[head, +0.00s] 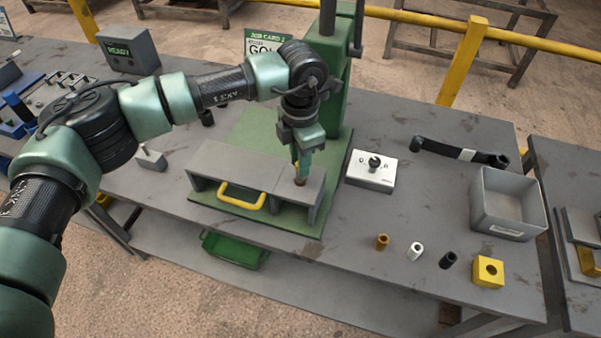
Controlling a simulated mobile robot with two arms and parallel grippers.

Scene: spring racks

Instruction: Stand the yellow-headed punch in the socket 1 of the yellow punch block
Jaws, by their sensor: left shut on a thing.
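My left gripper (303,165) points down over the right end of the grey fixture (235,165) on the green press base. It is shut on a small part with a copper-brown lower end (300,182), at or just above the fixture's top; contact is unclear. The fingers hide the rest, so I cannot tell whether it is the yellow-headed punch. A yellow block (488,271) with one dark hole in its top stands at the front right; no number is readable on it. My right gripper is not in view.
A brass bushing (382,241), a white one (414,250) and a black one (447,260) stand left of the yellow block. Behind are a white block (371,171), a grey bin (508,203) and a black-handled tool (460,152). The green press column (334,75) rises close behind my gripper.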

